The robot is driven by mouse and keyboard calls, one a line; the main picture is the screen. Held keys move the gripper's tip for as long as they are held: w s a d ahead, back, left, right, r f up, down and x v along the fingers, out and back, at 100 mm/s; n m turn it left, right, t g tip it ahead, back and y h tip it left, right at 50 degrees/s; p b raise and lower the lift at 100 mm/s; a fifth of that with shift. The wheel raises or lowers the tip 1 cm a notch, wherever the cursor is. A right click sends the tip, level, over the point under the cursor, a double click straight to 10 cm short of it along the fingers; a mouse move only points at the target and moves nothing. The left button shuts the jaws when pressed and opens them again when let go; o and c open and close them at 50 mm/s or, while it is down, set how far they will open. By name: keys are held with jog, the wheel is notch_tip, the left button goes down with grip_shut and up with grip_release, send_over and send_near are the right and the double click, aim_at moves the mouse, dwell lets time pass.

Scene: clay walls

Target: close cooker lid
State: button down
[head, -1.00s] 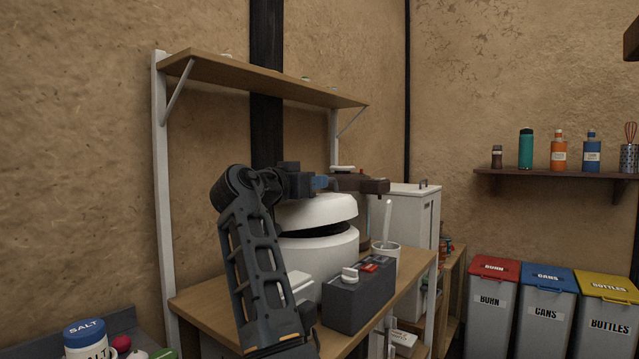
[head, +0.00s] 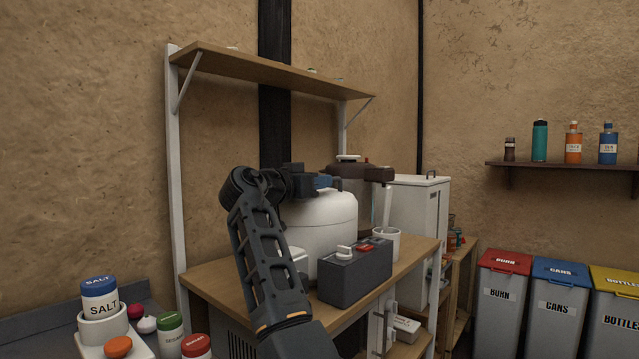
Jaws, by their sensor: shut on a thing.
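The white cooker (head: 322,240) stands on the wooden table, partly behind my arm. Its white rounded lid (head: 335,205) sits down on the body, with no dark gap showing on the visible side. My gripper (head: 324,182), dark with blue fingers, is at the top of the lid and shut on it, apparently at the handle. The exact grip is small and hard to see. My arm hides the cooker's left side.
A grey pot with a brown lid and handle (head: 370,173) stands right behind the cooker. A dark grey box (head: 355,278) and a white cup (head: 386,244) stand in front and to the right. A wooden shelf (head: 270,72) hangs above.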

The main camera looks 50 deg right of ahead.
aim_at(295, 207)
jog(key=c, duration=1.2)
grip_release()
jog(key=shift+s+f, duration=0.1)
jog(key=shift+f, duration=0.05)
jog(key=shift+o, duration=0.2)
jog(key=shift+a, duration=0.1)
jog(key=shift+a, duration=3.85)
